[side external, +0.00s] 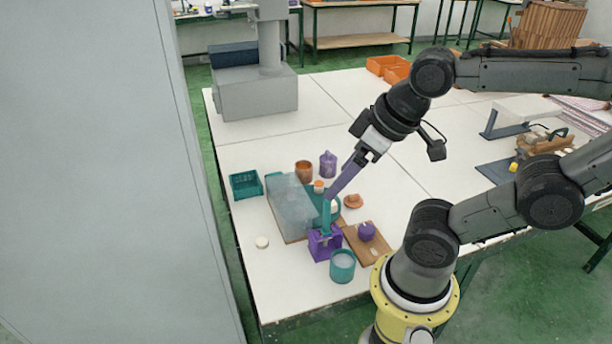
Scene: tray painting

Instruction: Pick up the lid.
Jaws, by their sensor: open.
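A small orange round piece with a raised middle (353,201) lies on the white table and looks like a lid, though it is too small to be sure. A purple lidded jar (328,163) stands farther back. My gripper (367,157) is above the table, up and to the right of these pieces in the picture, with its jaws open. A long purple bar (345,178) slants down from the jaws toward a teal upright piece (326,215) at a purple box (322,243). I cannot tell how the bar meets the jaws.
A translucent box (292,212) stands left of the purple box. A teal tray (245,184), an orange cup (303,171), a teal cup (342,266) and a wooden board (375,249) with a purple round piece (366,231) crowd around.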

